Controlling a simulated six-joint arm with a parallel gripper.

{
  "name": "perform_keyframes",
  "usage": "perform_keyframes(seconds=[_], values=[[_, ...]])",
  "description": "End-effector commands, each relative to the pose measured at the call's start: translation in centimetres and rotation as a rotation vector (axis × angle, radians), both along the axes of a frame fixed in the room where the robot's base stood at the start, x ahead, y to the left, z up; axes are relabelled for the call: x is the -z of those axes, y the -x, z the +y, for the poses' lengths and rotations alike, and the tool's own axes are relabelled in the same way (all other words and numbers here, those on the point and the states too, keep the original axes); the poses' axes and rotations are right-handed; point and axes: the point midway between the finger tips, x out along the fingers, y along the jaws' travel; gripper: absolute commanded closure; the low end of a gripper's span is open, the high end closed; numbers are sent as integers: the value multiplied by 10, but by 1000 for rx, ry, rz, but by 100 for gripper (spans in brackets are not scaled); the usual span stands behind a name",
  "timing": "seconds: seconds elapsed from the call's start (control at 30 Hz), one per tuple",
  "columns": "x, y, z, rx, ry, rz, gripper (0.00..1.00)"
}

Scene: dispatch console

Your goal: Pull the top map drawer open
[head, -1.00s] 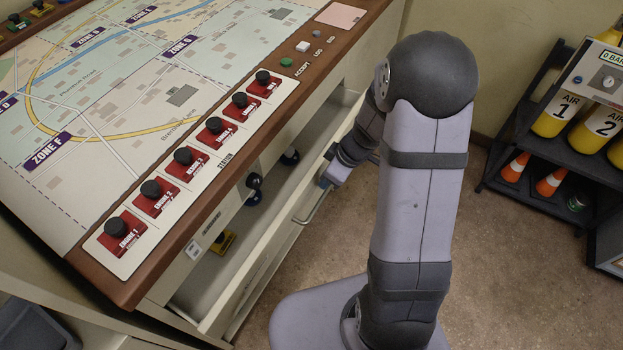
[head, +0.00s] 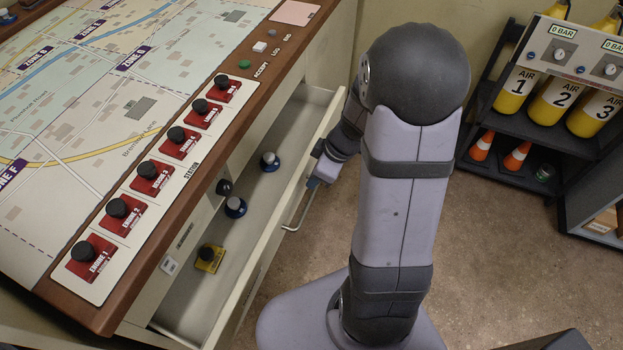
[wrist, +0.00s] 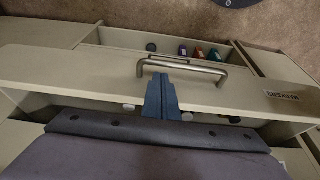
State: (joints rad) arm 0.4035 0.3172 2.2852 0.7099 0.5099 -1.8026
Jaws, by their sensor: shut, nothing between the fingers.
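The map drawer (head: 268,235) under the map desk stands well open in the head view, its inside showing. Its metal bar handle (head: 296,215) is on the outer face and also shows in the wrist view (wrist: 205,69). My gripper (head: 313,183) is at the drawer front beside the handle. In the wrist view my shut, empty fingers (wrist: 161,93) reach over the pale drawer front (wrist: 80,70) with their tips close to the bar. I cannot tell whether they touch it.
Blue-based pieces (head: 235,207) and a yellow piece (head: 208,258) are in the drawer. The map desk (head: 140,140) with red station switches overhangs it. A dark rack (head: 510,118) with yellow air cylinders stands right. Floor (head: 505,240) is clear between arm and rack.

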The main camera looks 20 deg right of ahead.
Motion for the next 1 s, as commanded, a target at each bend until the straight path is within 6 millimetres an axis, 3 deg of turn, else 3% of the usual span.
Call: perform_keyframes(seconds=[0.03,0.3,0.6,0.63,0.73,1.0], values=[[-14,2,-3,3,0,-2,100],[-53,13,-13,3,1,-1,100],[-68,18,-18,1,-1,1,100],[-69,19,-18,1,-1,1,98],[-70,18,-17,-1,-1,1,74],[-98,22,-3,-35,-18,36,72]])
